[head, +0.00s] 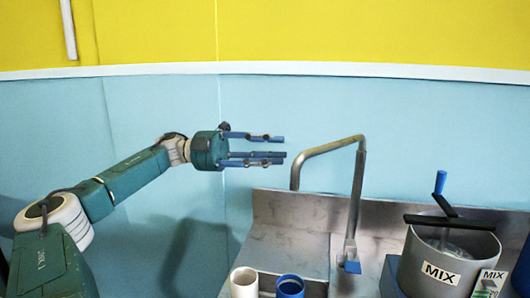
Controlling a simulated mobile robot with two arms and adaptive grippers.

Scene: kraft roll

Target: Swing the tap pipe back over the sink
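The grey metal tap pipe (330,147) rises from an upright column on the right, runs left, and bends down to an open end at the left. A small blue piece (351,267) sits at the column's foot. The metal sink unit (285,222) stands behind and below; its basin is not clearly visible, so I cannot tell whether the pipe end is over it. My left gripper (284,147) is open and empty, its blue fingers pointing right, just left of the pipe's bend with a small gap in the picture. My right gripper is out of view.
A white cup (244,283) and a blue cup (290,287) stand at the front. A grey pot labelled MIX (440,270) with a blue-handled crank stands at the right, beside a small MIX card (488,284).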

